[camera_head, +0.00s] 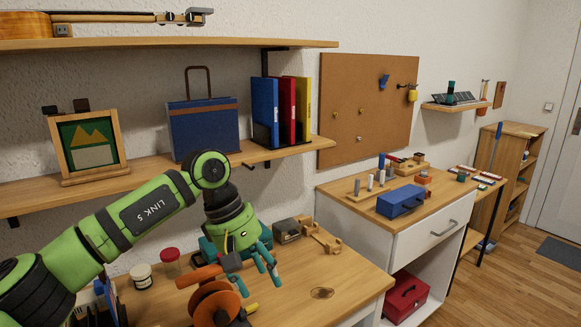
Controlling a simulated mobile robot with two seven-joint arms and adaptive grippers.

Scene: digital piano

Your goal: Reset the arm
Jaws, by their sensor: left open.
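My left arm is green and comes in from the left, bent over the near wooden desk (350,274). My left gripper (261,284) has teal fingers that point down above the desk top. The fingers are apart and I see nothing held between them. An orange round item with dark parts (208,302) is just left of the fingers; I cannot tell whether they touch. My right gripper is not in view. No digital piano shows.
Two jars, one with a red lid (171,262) and one white (141,275), stand left of the gripper. A wooden piece (318,235) lies behind it. A shelf above holds a picture frame (88,146), a blue bag (203,127) and binders (283,110). The desk's right front is mostly clear.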

